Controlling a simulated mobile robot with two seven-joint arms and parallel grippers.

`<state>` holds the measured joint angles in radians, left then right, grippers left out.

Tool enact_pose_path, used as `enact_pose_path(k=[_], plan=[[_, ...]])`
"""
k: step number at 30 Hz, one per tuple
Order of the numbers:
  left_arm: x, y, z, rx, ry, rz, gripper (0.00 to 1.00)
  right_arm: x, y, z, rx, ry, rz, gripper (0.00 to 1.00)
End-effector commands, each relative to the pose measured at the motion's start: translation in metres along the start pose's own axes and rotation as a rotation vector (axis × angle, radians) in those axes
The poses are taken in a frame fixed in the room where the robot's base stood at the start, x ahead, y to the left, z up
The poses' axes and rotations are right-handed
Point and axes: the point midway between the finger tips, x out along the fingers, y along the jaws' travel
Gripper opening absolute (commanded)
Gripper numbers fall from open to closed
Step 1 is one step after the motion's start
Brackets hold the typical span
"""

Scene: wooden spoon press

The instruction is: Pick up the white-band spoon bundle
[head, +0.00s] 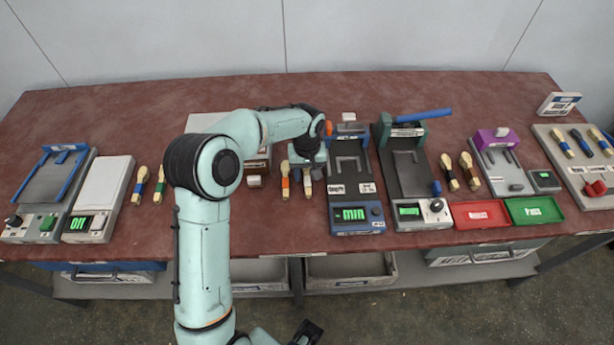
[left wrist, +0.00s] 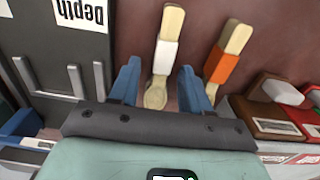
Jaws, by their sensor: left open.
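The white-band spoon bundle (left wrist: 165,55) is pale wood with a white band round its middle. In the left wrist view it lies on the red-brown table top between my left gripper's two blue fingers. In the head view the bundle (head: 307,182) shows only in part, below the gripper. My left gripper (left wrist: 160,70) is open, with a finger on each side of the bundle and a gap on both sides. In the head view the left gripper (head: 301,172) points down at the table. A dark end part at the bottom edge of the head view may be my right gripper (head: 307,332); its jaws are unclear.
An orange-band bundle (left wrist: 228,60) lies close beside, just outside one finger. A blue press (head: 357,215) with a lit display stands right of the gripper in the head view. A small block (head: 254,181) is left of it. More presses and bundles line the table.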

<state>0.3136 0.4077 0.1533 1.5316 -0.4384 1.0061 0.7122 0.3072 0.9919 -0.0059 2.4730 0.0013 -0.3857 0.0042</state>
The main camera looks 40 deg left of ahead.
Motion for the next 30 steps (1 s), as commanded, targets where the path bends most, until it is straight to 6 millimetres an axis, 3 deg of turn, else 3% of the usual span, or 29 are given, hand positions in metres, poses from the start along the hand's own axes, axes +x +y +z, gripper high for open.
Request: enact_pose_path(k=[1, 5, 6, 20, 26, 30], plan=[[0.0, 0.0, 0.0, 0.0, 0.0, 0.0, 0.47, 0.0, 0.0, 0.0, 0.0, 0.0, 0.0, 0.43], [-0.001, 0.0, 0.0, 0.0, 0.0, 0.0, 0.05, 0.0, 0.0, 0.0, 0.0, 0.0, 0.0, 0.43], [-0.001, 0.0, 0.0, 0.0, 0.0, 0.0, 0.0, 0.0, 0.0, 0.0, 0.0, 0.0, 0.0, 0.43], [-0.006, 0.0, -0.001, -0.001, 0.002, 0.0, 0.0, -0.001, 0.0, 0.0, 0.0, 0.0, 0.0, 0.43], [-0.032, 0.0, -0.001, -0.002, 0.004, 0.002, 0.0, -0.003, -0.001, 0.0, 0.0, 0.001, 0.0, 0.43], [-0.065, 0.001, -0.001, 0.0, 0.006, 0.003, 0.0, -0.007, -0.003, -0.001, -0.001, 0.002, -0.001, 0.43]])
